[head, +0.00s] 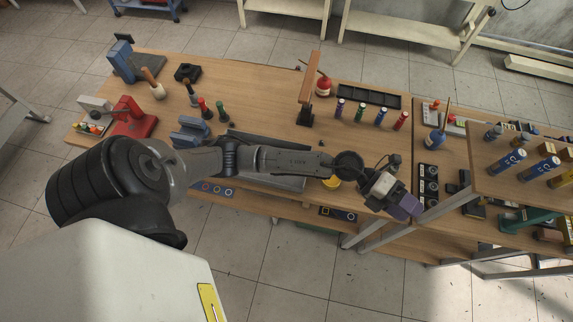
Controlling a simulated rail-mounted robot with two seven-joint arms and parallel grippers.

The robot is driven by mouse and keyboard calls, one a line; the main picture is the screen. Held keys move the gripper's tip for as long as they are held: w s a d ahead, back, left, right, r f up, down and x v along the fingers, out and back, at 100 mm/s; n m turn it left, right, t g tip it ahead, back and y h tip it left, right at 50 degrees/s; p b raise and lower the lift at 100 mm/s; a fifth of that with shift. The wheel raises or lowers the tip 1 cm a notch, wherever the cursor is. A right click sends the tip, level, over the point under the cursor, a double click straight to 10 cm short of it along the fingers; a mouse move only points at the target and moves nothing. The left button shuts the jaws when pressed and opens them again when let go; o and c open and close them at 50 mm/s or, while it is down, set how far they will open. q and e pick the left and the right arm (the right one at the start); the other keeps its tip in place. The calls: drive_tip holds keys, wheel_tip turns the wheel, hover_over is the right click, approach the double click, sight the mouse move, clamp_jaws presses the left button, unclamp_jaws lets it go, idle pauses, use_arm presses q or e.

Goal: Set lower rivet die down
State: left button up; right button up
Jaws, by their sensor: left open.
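My left arm reaches in from the left across the front of the wooden workbench (245,95). Its gripper (403,205) is at the bench's front right, beside the metal frame of the raised shelf. The gripper is open, and a purple-grey block-like part shows at its end; I cannot tell whether that is a finger or a separate piece. I cannot single out the lower rivet die; it may be hidden or too small to tell. My right gripper is not in view.
A red oil can (323,86) is beside a wooden-topped stand (308,85). A raised wooden shelf (500,190) with blue cylinders is on the right. The back-middle bench surface is mostly clear.

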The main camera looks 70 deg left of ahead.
use_arm(q)
drive_tip(key=s+a+r+n+t+y, duration=0.1)
drive_tip(key=a+r+n+t+y, duration=0.4)
drive_tip(key=n+t, duration=0.85)
drive_tip(key=s+a+f+n+g+y, duration=0.55)
drive_tip(key=a+f+n+y, duration=0.3)
drive_tip(key=n+y, duration=0.4)
drive_tip(key=s+f+n+g+h, duration=0.1)
drive_tip(key=s+f+g, duration=0.3)
drive_tip(key=s, duration=0.6)
drive_tip(key=s+f+n+g+h, duration=0.1)
drive_tip(key=s+f+n+g, duration=0.2)
drive_tip(key=s, duration=0.8)
wheel_tip(320, 180, down, 2)
drive_tip(key=g, duration=0.4)
drive_tip(key=shift+d+f+g, duration=0.2)
drive_tip(key=shift+d+g, duration=0.1)
